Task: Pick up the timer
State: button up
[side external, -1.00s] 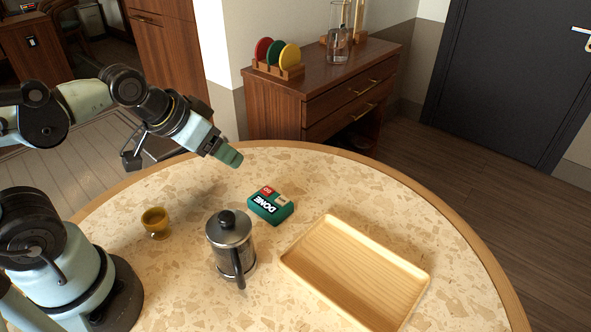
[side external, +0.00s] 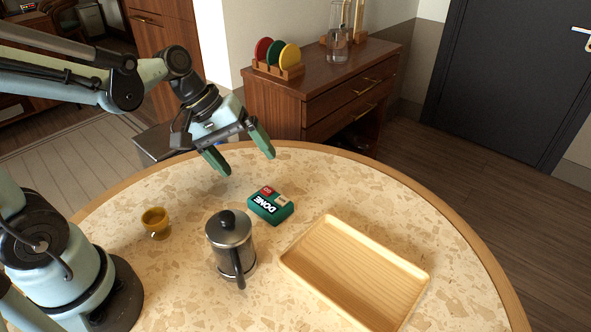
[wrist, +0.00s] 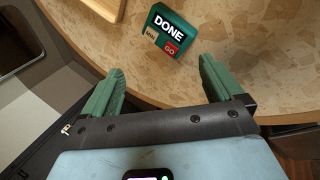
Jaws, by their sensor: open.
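The timer (side external: 270,206) is a small green block with a white "DONE" label and a red "GO" patch. It lies on the round speckled table (side external: 330,180), behind and right of the French press. In the wrist view the timer (wrist: 174,30) shows beyond the fingertips, between the two fingers and slightly right of the middle. My gripper (side external: 245,163) has green fingers spread apart with nothing between them. It hangs above the table's far edge, above and behind the timer, not touching it. The gripper's fingers (wrist: 160,75) also show open in the wrist view.
A French press (side external: 231,243) stands close in front of the timer. A wooden tray (side external: 300,262) lies to the right, and a small amber cup (side external: 155,222) stands to the left. A wooden cabinet (side external: 320,95) is behind the table. The tabletop around the timer's far side is clear.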

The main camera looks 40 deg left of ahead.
aim_at(274, 203)
jog(key=w+f+n+h, duration=0.1)
jog(key=n, duration=0.1)
jog(key=w+f+n+g+h, duration=0.1)
jog(key=n+h, duration=0.1)
jog(key=w+f+n+h, duration=0.1)
jog(key=n, duration=0.1)
jog(key=shift+w+d+f+g+h, duration=0.15)
jog(key=shift+w+f+g+h, duration=0.15)
jog(key=shift+f+g+h, duration=0.1)
jog(key=f+n+h, duration=0.1)
jog(key=a+f+n+g+h, duration=0.1)
jog(key=f+n+h, duration=0.1)
jog(key=shift+s+a+f+h, duration=0.1)
jog(key=shift+a+f+h, duration=0.05)
jog(key=shift+f+h, duration=0.15)
jog(key=shift+s+a+f+n+g+h, duration=0.3)
jog(key=shift+s+f+n+g+h, duration=0.1)
jog(key=shift+f+n+h, duration=0.15)
jog(key=shift+x, duration=3.8)
jog(key=c, duration=1.2)
